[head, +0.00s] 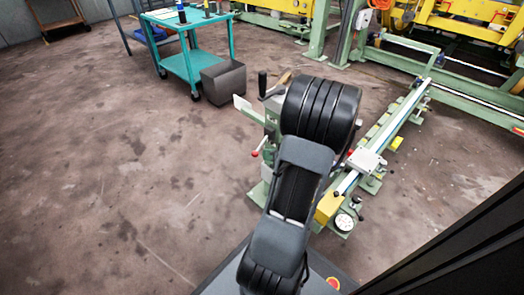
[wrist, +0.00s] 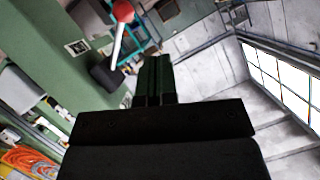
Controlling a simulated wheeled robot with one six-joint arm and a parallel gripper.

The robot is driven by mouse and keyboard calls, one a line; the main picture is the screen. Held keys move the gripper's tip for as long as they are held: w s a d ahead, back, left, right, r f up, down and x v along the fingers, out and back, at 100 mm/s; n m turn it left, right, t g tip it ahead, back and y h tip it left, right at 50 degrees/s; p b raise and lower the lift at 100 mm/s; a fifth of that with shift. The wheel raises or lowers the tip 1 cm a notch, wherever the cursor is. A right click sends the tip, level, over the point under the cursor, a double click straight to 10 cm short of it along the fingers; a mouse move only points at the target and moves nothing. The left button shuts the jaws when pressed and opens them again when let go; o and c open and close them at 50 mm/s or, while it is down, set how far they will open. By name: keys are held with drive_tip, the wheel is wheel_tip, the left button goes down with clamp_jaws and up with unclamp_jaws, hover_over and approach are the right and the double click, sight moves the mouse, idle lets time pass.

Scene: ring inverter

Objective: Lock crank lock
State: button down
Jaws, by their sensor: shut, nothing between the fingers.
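In the wrist view a lever with a red ball knob (wrist: 123,12) and a pale rod runs down to a black hub (wrist: 104,78) on a green machine body; it looks like the crank lock. My gripper (wrist: 154,60) is shut and empty, its dark fingers just right of the rod and hub. I cannot tell whether they touch it. In the head view a red-knobbed lever (head: 256,152) sticks out left of the green machine, and the crank's black handle (head: 262,82) stands above it. My arm hides the gripper and part of the machine there.
A long green rail with a white block (head: 366,161) runs to the upper right. A teal cart (head: 192,62) and a dark box (head: 224,80) stand behind the machine. Yellow and green frames (head: 465,25) fill the back right. The floor at left is clear.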

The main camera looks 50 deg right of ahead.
drive_tip(key=shift+a+p+v, duration=0.2)
drive_tip(key=shift+v, duration=0.7)
drive_tip(key=shift+a+p+v, duration=0.15)
drive_tip(key=shift+p+v, duration=0.05)
drive_tip(key=shift+v, duration=0.75)
drive_tip(key=shift+a+p+v, duration=0.2)
drive_tip(key=shift+v, duration=0.7)
drive_tip(key=shift+r, duration=0.15)
